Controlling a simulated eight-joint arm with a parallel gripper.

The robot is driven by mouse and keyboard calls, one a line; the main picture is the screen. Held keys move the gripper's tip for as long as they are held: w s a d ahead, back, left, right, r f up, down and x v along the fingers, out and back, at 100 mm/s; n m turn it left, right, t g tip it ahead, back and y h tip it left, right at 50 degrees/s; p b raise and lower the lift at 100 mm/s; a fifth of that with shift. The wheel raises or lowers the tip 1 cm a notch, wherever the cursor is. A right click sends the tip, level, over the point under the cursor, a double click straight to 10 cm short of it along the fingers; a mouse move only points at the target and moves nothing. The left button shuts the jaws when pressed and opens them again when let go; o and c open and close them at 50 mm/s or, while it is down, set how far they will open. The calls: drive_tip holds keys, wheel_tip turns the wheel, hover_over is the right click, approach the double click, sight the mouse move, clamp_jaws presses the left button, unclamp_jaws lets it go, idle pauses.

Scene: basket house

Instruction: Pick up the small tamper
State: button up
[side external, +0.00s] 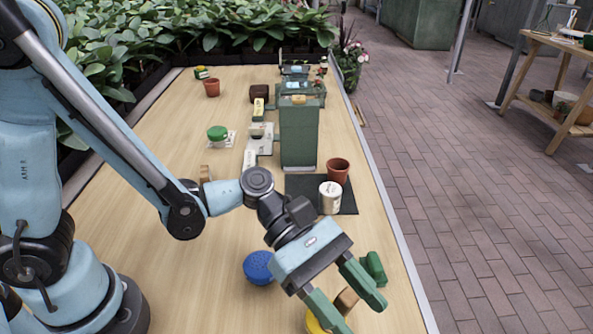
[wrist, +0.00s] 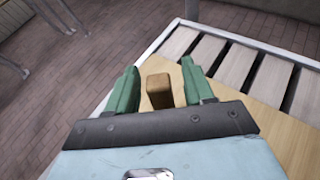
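A small brown wooden block, which looks like the small tamper (side external: 346,299), is near the front right edge of the table. It also shows in the wrist view (wrist: 159,90), between the fingers, with a gap on each side. My gripper (side external: 352,312) has green fingers and is open, pointing down towards the front right of the table. In the wrist view its fingertips (wrist: 158,76) stand on either side of the block. The lower part of the block is hidden, and I cannot tell its height relative to the fingertips.
A green object (side external: 375,267) lies close behind the right finger. A yellow object (side external: 314,323) is partly hidden by the left finger. A blue round object (side external: 258,268) sits left of the gripper.

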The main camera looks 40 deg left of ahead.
clamp_jaws()
drive_tip(key=shift+r, duration=0.65)
drive_tip(key=r, duration=0.3)
drive_tip(key=shift+s+r, duration=0.1)
drive_tip(key=shift+s, duration=0.2)
drive_tip(key=s+d+r, duration=0.1)
drive_tip(key=s+r, duration=0.5)
drive_tip(key=s, duration=0.4)
drive_tip(key=shift+s+d+r, duration=0.2)
drive_tip(key=shift+s+d, duration=0.15)
